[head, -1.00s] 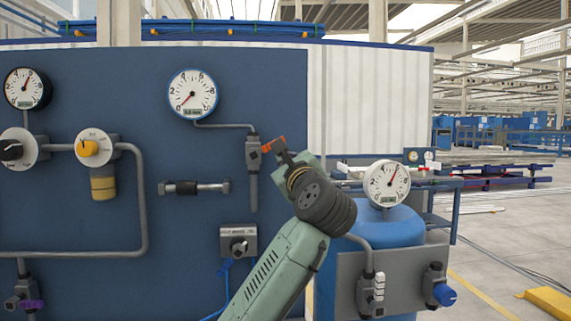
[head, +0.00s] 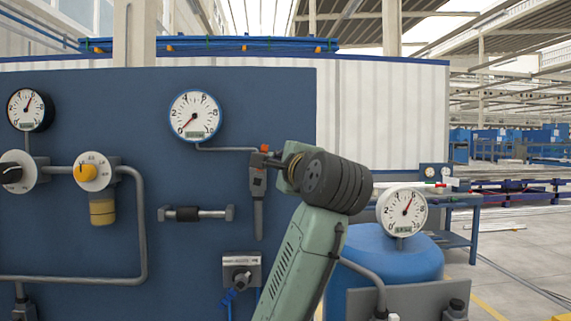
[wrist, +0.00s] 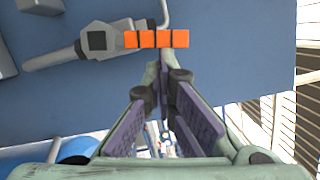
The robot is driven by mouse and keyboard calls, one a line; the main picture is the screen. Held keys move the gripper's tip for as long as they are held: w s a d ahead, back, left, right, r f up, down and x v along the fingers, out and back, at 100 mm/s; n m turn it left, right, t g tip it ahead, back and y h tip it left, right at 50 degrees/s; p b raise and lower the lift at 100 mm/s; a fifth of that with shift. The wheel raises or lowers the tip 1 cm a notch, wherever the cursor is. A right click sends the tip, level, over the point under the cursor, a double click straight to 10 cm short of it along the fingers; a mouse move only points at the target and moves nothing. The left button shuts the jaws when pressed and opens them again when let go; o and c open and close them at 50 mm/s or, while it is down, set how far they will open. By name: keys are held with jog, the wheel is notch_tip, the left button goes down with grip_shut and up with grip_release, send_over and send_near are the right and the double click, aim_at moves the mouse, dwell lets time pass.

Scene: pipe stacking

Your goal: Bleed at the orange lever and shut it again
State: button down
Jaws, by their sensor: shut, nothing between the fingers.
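The orange lever (wrist: 157,39) sits on a grey valve (wrist: 97,41) on the blue panel. In the wrist view it reaches right from the valve body, roughly along the pipe line. In the head view only a small part of the lever (head: 264,148) shows at the valve's top. My gripper (wrist: 163,72) is shut and empty, its fingertips just below the lever in the wrist view. Whether they touch it I cannot tell. In the head view my gripper (head: 274,160) is at the valve, partly hidden by my wrist.
A blue-rimmed gauge (head: 195,115) above the valve has its needle at the low end. A white gauge (head: 402,211) stands on a blue tank (head: 390,257) at right. A yellow knob (head: 87,172) and short horizontal fitting (head: 195,214) are on the panel to the left.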

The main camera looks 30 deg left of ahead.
jog(key=shift+s+a+r, duration=0.2)
jog(key=shift+a+r, duration=0.1)
jog(key=shift+r, duration=0.05)
jog(key=shift+w, duration=0.1)
dwell(0.5)
